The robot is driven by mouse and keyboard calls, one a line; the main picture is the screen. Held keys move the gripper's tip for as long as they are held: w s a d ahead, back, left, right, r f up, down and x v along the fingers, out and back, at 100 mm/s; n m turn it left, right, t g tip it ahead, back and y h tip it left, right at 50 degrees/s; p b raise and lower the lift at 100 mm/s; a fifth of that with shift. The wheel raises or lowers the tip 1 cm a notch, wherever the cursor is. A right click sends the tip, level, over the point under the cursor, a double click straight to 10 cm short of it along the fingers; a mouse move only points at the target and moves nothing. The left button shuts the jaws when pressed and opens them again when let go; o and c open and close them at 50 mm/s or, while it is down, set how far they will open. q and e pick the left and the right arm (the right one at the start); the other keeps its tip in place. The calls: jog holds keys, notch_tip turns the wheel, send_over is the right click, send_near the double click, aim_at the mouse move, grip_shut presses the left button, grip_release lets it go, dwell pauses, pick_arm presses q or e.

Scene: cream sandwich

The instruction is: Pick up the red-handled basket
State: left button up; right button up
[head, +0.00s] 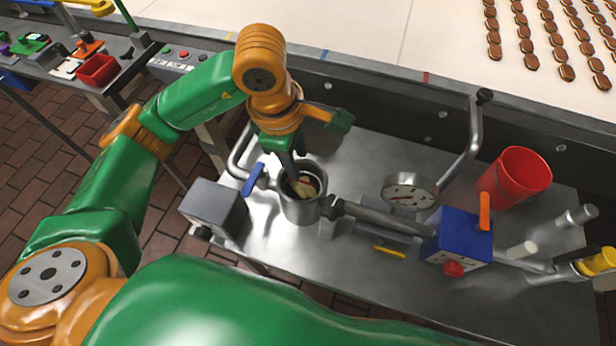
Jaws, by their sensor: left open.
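My left gripper (297,176) is open. It points down over the mouth of a steel cylindrical pot (300,209) in the middle of the metal bench. Inside the pot, a tan piece and a bit of dark red show just below the gripper; the gripper partly hides them. I cannot tell whether these belong to the red-handled basket, and no basket is clearly seen elsewhere. Contact between gripper and pot contents cannot be told. My right gripper is not in view.
Pipes join the pot to a round gauge (409,193) and a blue box (457,238) with an orange lever. A blue lever (253,178) and grey box (211,206) stand left of the pot. A red bucket (516,178) stands at right. Biscuits lie on the cream belt (380,30) behind.

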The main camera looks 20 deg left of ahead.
aim_at(302, 182)
pick_arm(q)
jog(key=shift+s+d+f+p, duration=0.15)
jog(key=shift+s+f+p, duration=0.3)
jog(key=shift+f, duration=0.2)
jog(key=shift+s+d+f+p, duration=0.15)
jog(key=shift+s+f+p, duration=0.25)
jog(key=shift+f, duration=0.2)
jog(key=shift+w+d+f, duration=0.1)
jog(key=shift+w+f, duration=0.1)
jog(key=shift+f, duration=0.45)
jog(key=shift+w+f, duration=0.2)
jog(key=shift+f, duration=0.4)
jog(key=shift+w+f, duration=0.1)
jog(key=shift+w, duration=0.15)
jog(key=shift+s, duration=0.2)
grip_shut()
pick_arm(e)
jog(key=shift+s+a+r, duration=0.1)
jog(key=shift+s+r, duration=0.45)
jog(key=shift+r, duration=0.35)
